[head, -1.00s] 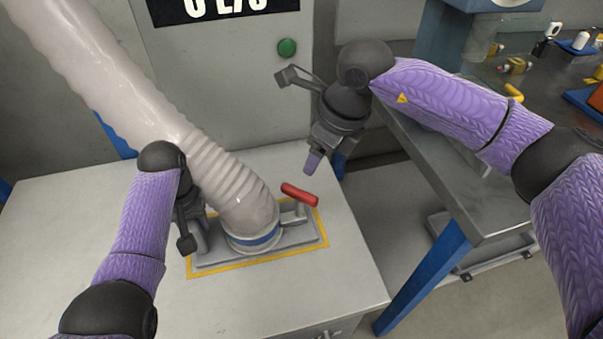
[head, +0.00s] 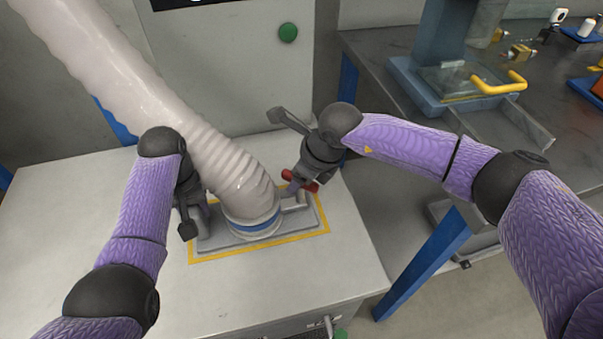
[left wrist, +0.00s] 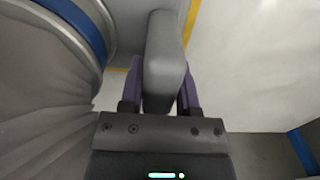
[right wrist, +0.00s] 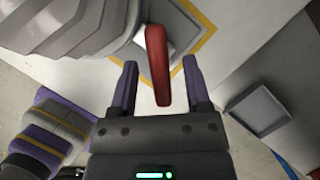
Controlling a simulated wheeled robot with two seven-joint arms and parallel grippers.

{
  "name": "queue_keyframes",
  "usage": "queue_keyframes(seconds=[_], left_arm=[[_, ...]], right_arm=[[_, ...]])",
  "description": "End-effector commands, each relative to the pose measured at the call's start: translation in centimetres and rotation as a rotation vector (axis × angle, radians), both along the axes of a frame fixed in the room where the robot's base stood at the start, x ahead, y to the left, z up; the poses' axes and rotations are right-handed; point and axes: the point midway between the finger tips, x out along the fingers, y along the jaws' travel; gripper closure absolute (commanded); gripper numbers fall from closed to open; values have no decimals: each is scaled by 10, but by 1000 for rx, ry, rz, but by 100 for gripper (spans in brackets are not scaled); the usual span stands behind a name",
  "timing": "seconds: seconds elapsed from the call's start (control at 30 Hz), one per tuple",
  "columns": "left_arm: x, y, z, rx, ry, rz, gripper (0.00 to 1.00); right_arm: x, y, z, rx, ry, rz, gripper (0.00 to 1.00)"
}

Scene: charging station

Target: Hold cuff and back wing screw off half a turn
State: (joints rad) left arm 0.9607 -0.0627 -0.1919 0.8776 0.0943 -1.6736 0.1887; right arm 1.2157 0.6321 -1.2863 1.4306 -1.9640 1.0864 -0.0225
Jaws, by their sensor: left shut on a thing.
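The cuff (head: 255,229) is the blue-banded end of the ribbed hose, seated on a grey plate (head: 215,250). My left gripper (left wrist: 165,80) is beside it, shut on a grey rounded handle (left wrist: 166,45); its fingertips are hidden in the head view. The wing screw has a red bar (right wrist: 157,62), at the right of the cuff on a grey arm (head: 293,201). My right gripper (right wrist: 160,70) is open, one finger on each side of the red bar, with gaps showing. In the head view the gripper partly covers the bar.
The ribbed hose (head: 115,75) runs up to the left. A yellow outline (head: 262,240) surrounds the plate on the white cabinet top (head: 90,220). A metal workbench (head: 375,60) with a blue leg (head: 430,265) stands at the right. A green button (head: 288,32) is on the back panel.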

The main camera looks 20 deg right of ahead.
Motion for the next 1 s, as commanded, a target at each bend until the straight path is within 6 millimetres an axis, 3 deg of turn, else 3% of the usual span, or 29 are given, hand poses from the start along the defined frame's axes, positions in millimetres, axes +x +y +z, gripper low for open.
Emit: queue_keyframes(seconds=[0.03, 0.3, 0.67, 1.0], left_arm=[[0, 0, 0, 0, -1, 0, 100], [0, 0, 0, 0, 0, 0, 100], [0, 0, 0, 0, 0, -1, 100], [0, 0, 0, 1, 0, -1, 100]], right_arm=[[0, 0, 0, 0, 0, 0, 47], [0, 0, 1, 0, 0, 0, 100], [0, -1, 1, -2, 0, 19, 100], [1, -1, 1, -3, 1, 219, 100]])
